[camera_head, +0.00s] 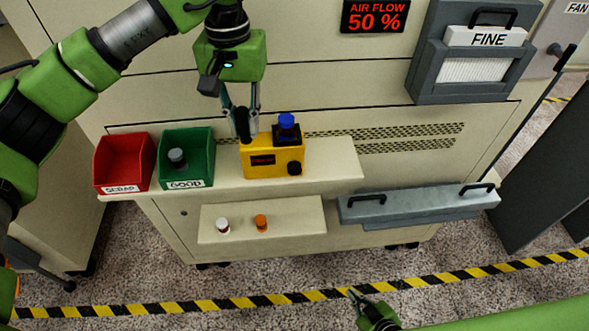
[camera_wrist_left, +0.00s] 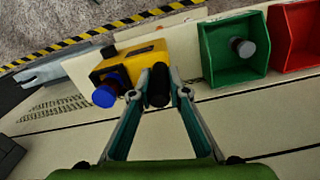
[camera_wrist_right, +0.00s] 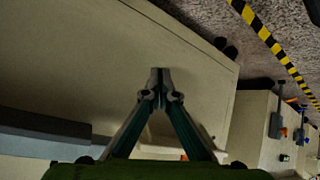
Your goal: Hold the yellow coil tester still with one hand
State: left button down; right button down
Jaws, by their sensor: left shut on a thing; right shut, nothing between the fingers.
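The yellow coil tester (camera_head: 258,170) stands upright on the shelf, with a dark display showing red characters and a black knob on its front. A blue-topped dark spindle (camera_head: 286,122) sits in the black socket on its top right. My left gripper (camera_head: 241,122) is shut on a black upright part at the tester's top left. The left wrist view shows that dark part between the fingertips (camera_wrist_left: 158,86), beside the yellow body (camera_wrist_left: 133,58). My right gripper (camera_head: 354,293) is shut and empty, low in front of the cabinet; its fingertips (camera_wrist_right: 160,75) meet in the right wrist view.
White (camera_head: 222,225) and orange (camera_head: 261,222) spindles stand on a lower ledge. The shelf's right end is clear.

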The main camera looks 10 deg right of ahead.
aim_at(295, 170)
jog(key=w+a+r+n+t+y, duration=0.2)
jog(key=w+a+r, duration=0.15)
jog(key=r, duration=0.65)
jog(key=w+a+r+n+t+y, duration=0.1)
jog(key=w+a+r+t+y, duration=0.2)
jog(key=r, duration=0.6)
jog(key=s+a+r+n+y, duration=0.1)
jog(key=a+r+y, duration=0.1)
jog(key=r, duration=0.6)
jog(key=s+a+r+n+t+y, duration=0.1)
jog(key=a+r, duration=0.3)
jog(key=r, duration=0.5)
jog(key=s+a+r+n+y, duration=0.2)
jog(key=a+r+y, duration=0.1)
jog(key=r, duration=0.5)
jog(key=shift+s+a+r+n+y, duration=0.15)
jog(key=shift+s+a+n+y, duration=0.1)
jog(key=shift+n+y, duration=0.2)
jog(key=w, duration=0.8)
jog(key=shift+w, duration=0.4)
jog(key=shift+w, duration=0.1)
jog(key=shift+w, duration=0.3)
